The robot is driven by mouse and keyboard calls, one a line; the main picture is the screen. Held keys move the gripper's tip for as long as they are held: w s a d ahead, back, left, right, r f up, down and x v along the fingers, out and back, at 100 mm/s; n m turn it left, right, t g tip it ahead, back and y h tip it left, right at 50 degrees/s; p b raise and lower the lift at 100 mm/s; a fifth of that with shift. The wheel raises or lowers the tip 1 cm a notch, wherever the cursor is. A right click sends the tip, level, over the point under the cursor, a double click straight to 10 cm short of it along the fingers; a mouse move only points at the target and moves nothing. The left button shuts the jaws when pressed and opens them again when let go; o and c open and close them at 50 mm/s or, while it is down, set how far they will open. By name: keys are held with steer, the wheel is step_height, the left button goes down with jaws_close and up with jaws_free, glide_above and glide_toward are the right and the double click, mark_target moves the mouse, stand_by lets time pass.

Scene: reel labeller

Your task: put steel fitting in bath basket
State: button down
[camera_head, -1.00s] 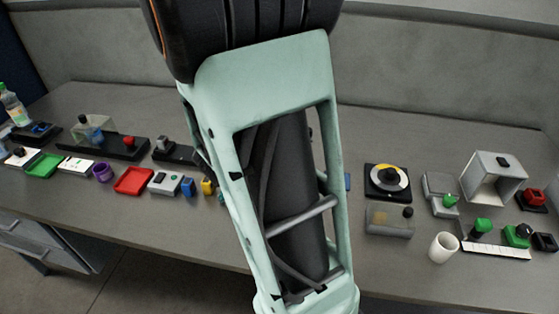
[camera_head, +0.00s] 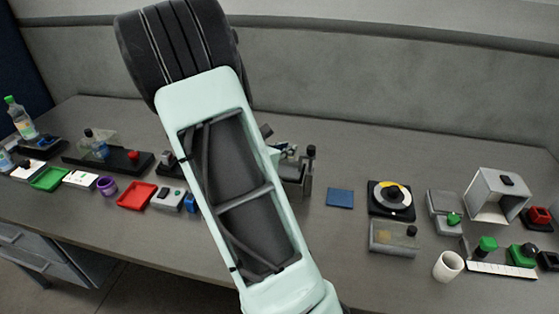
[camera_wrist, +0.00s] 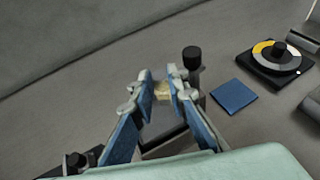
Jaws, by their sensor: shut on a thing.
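My gripper (camera_wrist: 162,88) has its blue-padded fingers closed on a small pale tan piece (camera_wrist: 162,92) in the wrist view. It seems to be the steel fitting, but most of it is hidden between the fingertips. A grey fixture (camera_wrist: 165,140) with an upright black-capped post (camera_wrist: 192,62) lies below and beside the fingers. In the head view the post (camera_head: 310,160) shows just right of my arm, and the gripper is mostly hidden there. I cannot tell for sure which thing is the bath basket.
A flat blue pad (camera_head: 340,198) lies right of the post. Beyond it are a black-and-yellow dial (camera_head: 391,198), a clear box (camera_head: 393,240), a white cup (camera_head: 448,266) and a grey open housing (camera_head: 497,196). Red (camera_head: 137,196) and green (camera_head: 49,179) trays stand on the left.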

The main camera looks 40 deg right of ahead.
steer(key=w+f, duration=0.1)
steer(key=f, duration=0.1)
steer(key=w+f, duration=0.2)
steer(key=shift+w+d, duration=0.1)
steer(key=shift+w, duration=0.05)
steer(key=shift+f, duration=1.55)
steer(key=shift+f, duration=0.2)
steer(key=c, duration=1.9)
jaws_free()
steer(key=shift+r, duration=0.1)
